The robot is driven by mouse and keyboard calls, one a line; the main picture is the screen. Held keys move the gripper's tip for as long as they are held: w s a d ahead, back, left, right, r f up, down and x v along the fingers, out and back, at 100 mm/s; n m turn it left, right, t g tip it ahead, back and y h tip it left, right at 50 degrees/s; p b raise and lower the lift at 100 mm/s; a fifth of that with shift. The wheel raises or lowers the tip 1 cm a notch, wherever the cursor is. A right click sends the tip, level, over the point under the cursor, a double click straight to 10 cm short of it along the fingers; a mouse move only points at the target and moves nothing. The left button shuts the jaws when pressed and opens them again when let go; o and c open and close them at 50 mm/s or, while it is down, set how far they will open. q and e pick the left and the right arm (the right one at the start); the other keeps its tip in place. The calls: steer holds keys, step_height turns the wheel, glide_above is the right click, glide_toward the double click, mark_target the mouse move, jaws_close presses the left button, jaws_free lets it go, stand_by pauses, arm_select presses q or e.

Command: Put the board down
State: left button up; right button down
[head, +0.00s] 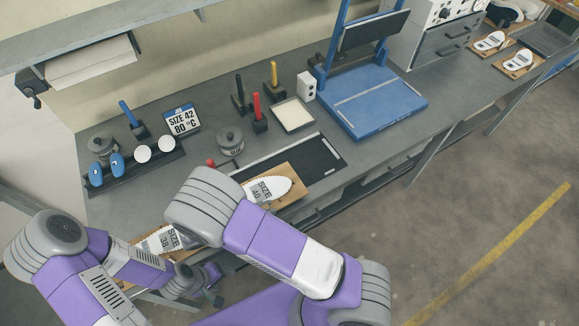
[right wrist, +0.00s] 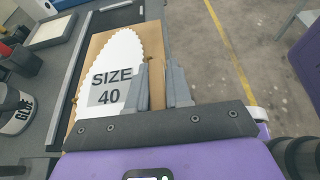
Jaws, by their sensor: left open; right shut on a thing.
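The wooden board (head: 299,187) carries a white insole (head: 277,186) with a SIZE 40 label. It is at the bench's front edge, overlapping the near side of a black mat (head: 322,160); I cannot tell whether it touches. In the right wrist view my right gripper (right wrist: 158,85) is shut on the board's side edge (right wrist: 97,43), beside the insole (right wrist: 122,50). In the head view my right arm hides that gripper. My left gripper (head: 207,285) is open and empty, low at the bench's front and partly hidden. A SIZE 39 insole (head: 160,240) lies beyond my left arm.
A blue press (head: 372,102) stands right of the mat. Behind the mat are a white-topped tray (head: 292,115), a red-handled tool (head: 258,115) and a grey pot (head: 231,140). A SIZE 42 sign (head: 182,120) stands left. Two insole boards (head: 518,67) lie far right.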

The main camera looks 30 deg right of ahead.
mark_target(296, 178)
steer(key=w+d, duration=0.2)
steer(key=d, duration=0.3)
steer(key=w+d, duration=0.2)
steer(key=d, duration=0.3)
steer(key=w+d, duration=0.3)
steer(key=d, duration=0.2)
steer(key=shift+d, duration=0.25)
steer(key=shift+w+f, duration=0.1)
steer(key=shift+f, duration=1.65)
steer(key=c, duration=1)
jaws_free()
steer(key=shift+f, duration=0.1)
steer(key=shift+c, duration=0.2)
steer(key=shift+r, duration=0.2)
steer(key=v, duration=1.2)
